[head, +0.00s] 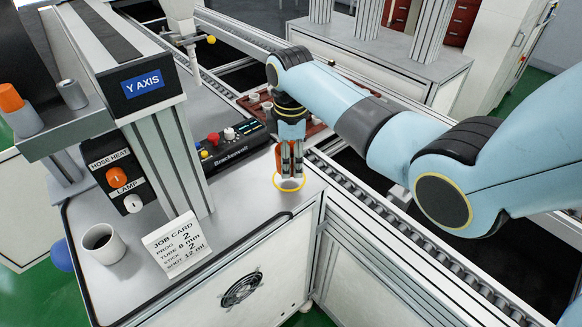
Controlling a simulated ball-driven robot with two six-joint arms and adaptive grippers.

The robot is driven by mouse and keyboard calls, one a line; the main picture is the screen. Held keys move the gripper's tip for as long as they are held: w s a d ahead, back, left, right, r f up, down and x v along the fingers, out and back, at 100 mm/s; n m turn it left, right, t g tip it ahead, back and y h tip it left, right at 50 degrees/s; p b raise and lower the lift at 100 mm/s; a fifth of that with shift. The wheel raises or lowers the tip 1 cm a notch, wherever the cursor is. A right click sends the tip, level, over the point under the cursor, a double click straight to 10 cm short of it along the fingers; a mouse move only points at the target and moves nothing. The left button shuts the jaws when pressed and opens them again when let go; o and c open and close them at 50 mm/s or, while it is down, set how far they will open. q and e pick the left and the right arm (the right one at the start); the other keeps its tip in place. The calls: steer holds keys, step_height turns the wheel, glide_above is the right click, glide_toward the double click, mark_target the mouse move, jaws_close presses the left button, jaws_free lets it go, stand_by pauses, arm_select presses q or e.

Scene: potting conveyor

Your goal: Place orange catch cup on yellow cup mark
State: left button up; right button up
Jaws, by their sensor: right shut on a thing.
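My right gripper (291,172) points straight down near the right corner of the grey bench top. It is shut on the orange catch cup (278,157). Only a narrow orange strip of the cup shows beside the fingers; they hide the rest. The yellow cup mark (277,184) is a thin ring on the bench, directly below the fingertips in the picture. Whether the cup touches the bench cannot be told. My left gripper is not in view.
A control box (232,146) with knobs stands behind and left of the mark. A grey column (170,165), a job card (177,246) and a white cup (103,244) stand farther left. A roller conveyor (390,225) runs along the right. The bench between card and mark is clear.

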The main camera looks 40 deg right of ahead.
mark_target(291, 169)
step_height(291, 169, down, 3)
steer(key=shift+f, duration=0.1)
steer(key=shift+f, duration=0.1)
steer(key=o, duration=1.1)
steer(key=shift+c, duration=0.2)
